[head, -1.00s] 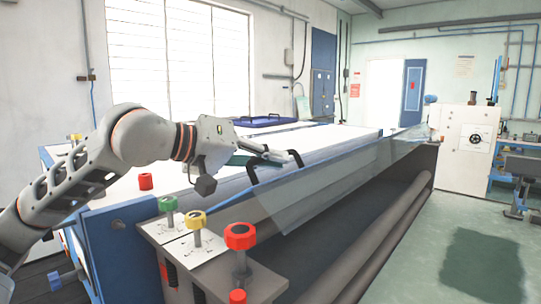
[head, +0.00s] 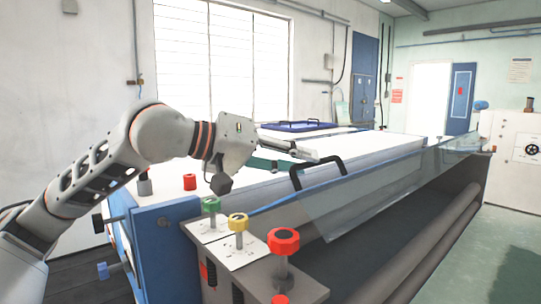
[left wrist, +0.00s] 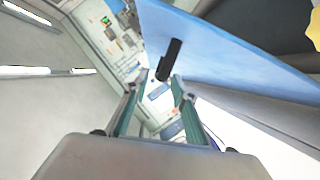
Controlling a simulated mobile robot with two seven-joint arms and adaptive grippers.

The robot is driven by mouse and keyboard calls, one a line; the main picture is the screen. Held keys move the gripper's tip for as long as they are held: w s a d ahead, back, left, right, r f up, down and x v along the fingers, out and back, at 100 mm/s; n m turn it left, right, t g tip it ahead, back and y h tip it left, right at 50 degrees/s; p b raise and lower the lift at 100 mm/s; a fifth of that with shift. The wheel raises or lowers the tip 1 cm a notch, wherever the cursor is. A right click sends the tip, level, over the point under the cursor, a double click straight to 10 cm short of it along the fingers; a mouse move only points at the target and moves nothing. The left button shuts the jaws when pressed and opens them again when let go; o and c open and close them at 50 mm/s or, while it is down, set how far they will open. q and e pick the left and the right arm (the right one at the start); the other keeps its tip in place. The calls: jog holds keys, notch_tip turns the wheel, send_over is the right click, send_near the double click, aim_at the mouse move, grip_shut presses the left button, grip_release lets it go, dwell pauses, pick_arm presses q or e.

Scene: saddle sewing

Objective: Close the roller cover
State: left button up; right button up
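The roller cover (head: 375,200) is a clear sheet along the front of the long machine, sloping down over the dark rollers (head: 440,235). A black handle (head: 318,168) stands up near its blue top edge. My left gripper (head: 308,158) is beside the handle, up and to its left in the head view. In the left wrist view its two fingers (left wrist: 160,92) are apart with nothing between the tips. The black handle (left wrist: 170,60) shows just beyond them, and I cannot tell if they touch it. My right gripper is not in view.
Green (head: 210,205), yellow (head: 238,222) and red (head: 283,240) knobs stand on the near control block, below my left arm. A white machine bed (head: 370,148) lies behind the cover. Green floor (head: 510,240) is open at the right.

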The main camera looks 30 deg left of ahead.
pick_arm(q)
jog(key=v, duration=0.7)
jog(key=shift+s, duration=0.25)
jog(key=shift+a, duration=0.15)
